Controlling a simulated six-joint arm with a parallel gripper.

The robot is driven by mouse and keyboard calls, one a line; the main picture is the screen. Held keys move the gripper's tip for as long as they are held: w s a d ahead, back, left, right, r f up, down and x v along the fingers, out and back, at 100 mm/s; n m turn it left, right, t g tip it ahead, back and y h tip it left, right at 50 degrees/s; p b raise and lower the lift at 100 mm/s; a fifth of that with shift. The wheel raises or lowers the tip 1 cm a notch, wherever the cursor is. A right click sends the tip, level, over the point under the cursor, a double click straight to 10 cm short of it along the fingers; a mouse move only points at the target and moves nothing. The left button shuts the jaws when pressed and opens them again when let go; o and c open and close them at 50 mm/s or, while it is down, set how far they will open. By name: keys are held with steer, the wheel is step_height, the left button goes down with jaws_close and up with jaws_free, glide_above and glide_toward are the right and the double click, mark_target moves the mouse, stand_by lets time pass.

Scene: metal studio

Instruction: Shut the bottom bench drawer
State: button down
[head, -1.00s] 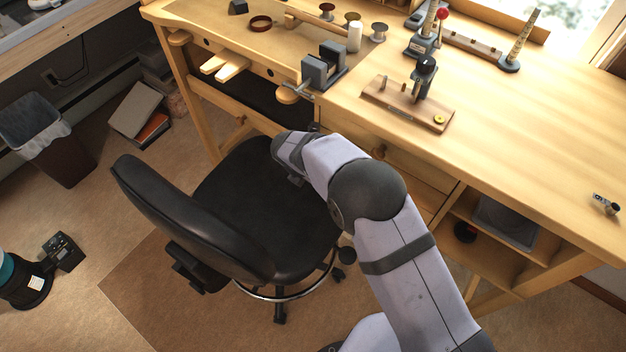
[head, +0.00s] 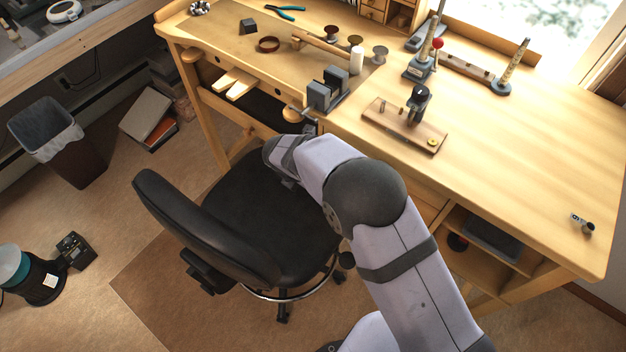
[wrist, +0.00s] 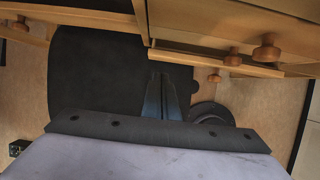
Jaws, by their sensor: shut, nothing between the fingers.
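The bench drawers show at the upper right of the wrist view as a stack of wooden fronts with round knobs. The lowest visible knob (wrist: 215,77) sits under a long wooden front edge (wrist: 190,55); I cannot tell exactly how far the bottom drawer stands out. In the head view my arm hides most of the drawer stack. My gripper (wrist: 164,80) shows in the wrist view as narrow, closed fingers, empty, left of the knobs and over the edge of the dark chair seat. Its fingertips are hidden in the head view.
A black office chair (head: 205,225) stands close in front of the bench, beside my wrist. The wooden bench top (head: 500,150) carries tools and a small vise (head: 326,88). Open shelves (head: 490,240) lie right of the drawers. A bin (head: 50,130) stands far left.

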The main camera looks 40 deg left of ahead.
steer(key=shift+s+r, duration=0.1)
steer(key=shift+r, duration=0.25)
steer(key=c, duration=1.9)
jaws_free()
steer(key=shift+r, duration=0.1)
steer(key=o, duration=0.5)
steer(key=shift+r, duration=0.25)
steer(key=shift+c, duration=0.2)
step_height(320, 180, up, 18)
steer(key=s+d+f+t+b, duration=0.1)
steer(key=s+d+t+b, duration=0.2)
steer(key=d+t+b, duration=0.7)
steer(key=s+d+t+b, duration=0.3)
steer(key=s+d+b, duration=0.1)
steer(key=b, duration=1.3)
step_height(320, 180, down, 31)
steer(key=w, duration=0.7)
steer(key=shift+w+t, duration=0.2)
steer(key=shift+t, duration=0.1)
steer(key=shift+d, duration=0.1)
